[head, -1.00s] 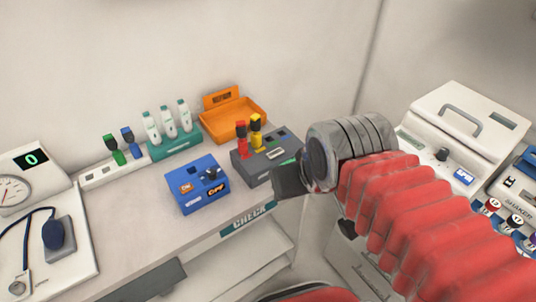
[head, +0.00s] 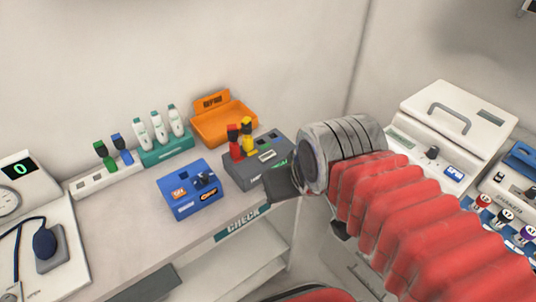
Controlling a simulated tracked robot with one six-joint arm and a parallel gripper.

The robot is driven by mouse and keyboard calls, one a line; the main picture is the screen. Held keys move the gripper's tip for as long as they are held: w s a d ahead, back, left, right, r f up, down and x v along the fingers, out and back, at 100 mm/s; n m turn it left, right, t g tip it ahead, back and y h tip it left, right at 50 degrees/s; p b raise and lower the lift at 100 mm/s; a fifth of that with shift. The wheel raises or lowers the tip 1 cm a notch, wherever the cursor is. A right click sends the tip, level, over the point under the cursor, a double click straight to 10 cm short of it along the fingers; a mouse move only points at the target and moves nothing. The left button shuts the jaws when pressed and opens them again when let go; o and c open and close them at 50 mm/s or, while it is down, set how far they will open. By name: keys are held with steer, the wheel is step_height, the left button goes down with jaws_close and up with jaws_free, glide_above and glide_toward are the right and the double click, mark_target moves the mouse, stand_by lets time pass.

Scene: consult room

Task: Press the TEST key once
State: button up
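A grey tester box (head: 240,178) stands near the right end of the counter. A red plug (head: 234,143) and a yellow plug (head: 247,136) stand upright on it, and a green patch shows on its front right side. A blue box (head: 188,195) with small labels and a dark knob stands to its left. I cannot read which key is TEST. My gripper (head: 280,184), dark grey, is at the right front corner of the grey box in the picture and covers part of it. Whether it touches the box, and whether its fingers are apart, I cannot tell.
An orange open case (head: 224,122) and a green rack (head: 167,150) of white bottles stand behind. A white strip (head: 105,180) holds green and blue plugs. A white machine (head: 455,115) with a handle stands at right. Bare counter (head: 125,228) lies at front left.

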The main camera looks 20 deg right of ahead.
jaws_close()
stand_by(1.2)
